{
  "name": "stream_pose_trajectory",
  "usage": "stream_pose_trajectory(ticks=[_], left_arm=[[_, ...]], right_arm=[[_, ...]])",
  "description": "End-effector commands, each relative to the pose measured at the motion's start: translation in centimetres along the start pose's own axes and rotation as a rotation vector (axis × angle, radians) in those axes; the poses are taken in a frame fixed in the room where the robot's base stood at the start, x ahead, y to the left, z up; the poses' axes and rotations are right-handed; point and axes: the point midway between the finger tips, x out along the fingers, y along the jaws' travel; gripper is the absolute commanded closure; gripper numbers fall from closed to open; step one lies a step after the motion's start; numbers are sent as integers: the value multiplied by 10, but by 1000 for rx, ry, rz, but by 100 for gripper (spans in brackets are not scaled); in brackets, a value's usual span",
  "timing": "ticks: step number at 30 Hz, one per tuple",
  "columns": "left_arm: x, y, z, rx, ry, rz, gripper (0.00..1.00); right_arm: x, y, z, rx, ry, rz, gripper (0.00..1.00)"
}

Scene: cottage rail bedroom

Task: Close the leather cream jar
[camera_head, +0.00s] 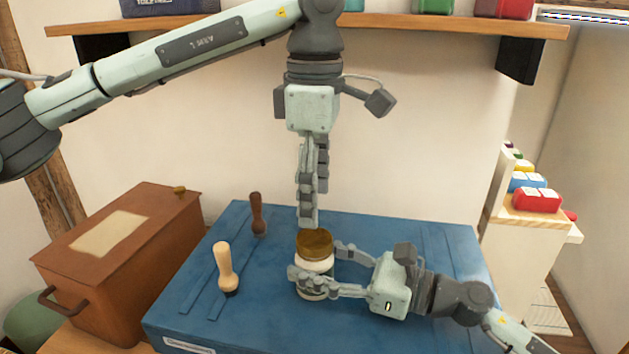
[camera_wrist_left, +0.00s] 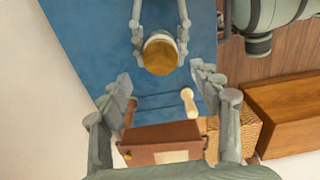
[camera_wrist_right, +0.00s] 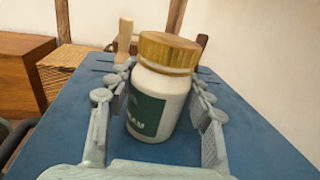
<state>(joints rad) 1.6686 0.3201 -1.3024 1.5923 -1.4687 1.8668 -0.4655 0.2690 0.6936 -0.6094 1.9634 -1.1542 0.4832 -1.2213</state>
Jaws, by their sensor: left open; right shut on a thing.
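The leather cream jar (camera_head: 315,264) is white with a dark green label and stands on a blue surface. Its wood-brown lid (camera_head: 316,243) sits on top of the jar's mouth; whether it is tightened I cannot tell. In the right wrist view the jar (camera_wrist_right: 174,88) stands between my fingers, with the lid (camera_wrist_right: 168,51) above them. My right gripper (camera_head: 318,270) is shut on the jar's body from the right. My left gripper (camera_head: 308,222) points down just above the lid, open and empty. The lid also shows in the left wrist view (camera_wrist_left: 160,54), beyond the open fingers.
A pale-handled brush (camera_head: 224,262) and a dark-handled brush (camera_head: 257,214) stand left of the jar on the blue top (camera_head: 400,235). A brown case (camera_head: 120,285) is at far left. A shelf (camera_head: 400,20) runs along the wall above. Right of the jar, my right arm crosses the top.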

Motion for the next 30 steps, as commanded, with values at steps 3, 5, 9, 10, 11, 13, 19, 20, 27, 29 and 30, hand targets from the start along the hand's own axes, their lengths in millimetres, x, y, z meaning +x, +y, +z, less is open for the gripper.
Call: stream_pose_trajectory(ticks=[3,5,9,10,11,13,19,20,27,29,30], left_arm=[[-2,0,0,-305,-1,0,36],[-4,0,0,-461,-1,0,36],[-6,0,0,-825,-2,0,36],[-7,0,0,-904,-2,0,36],[-7,0,0,-982,-2,0,36],[-8,0,0,-1164,-1,-1,36],[-12,0,0,-1680,0,-1,36],[-12,0,0,-1752,0,-1,36],[-15,0,0,-2199,0,-2,36],[-16,0,0,-2264,0,-2,36],[-16,-1,0,-2296,0,-2,36]], right_arm=[[0,0,0,0,0,0,100],[0,0,0,0,0,0,100],[0,0,0,0,0,0,100],[0,0,0,0,0,0,100],[0,0,0,0,0,0,100],[0,0,0,0,0,0,100],[0,0,0,0,0,0,100],[0,0,0,0,0,0,100],[0,0,0,0,0,0,100],[0,0,0,0,0,0,100],[0,0,0,0,0,0,100]])
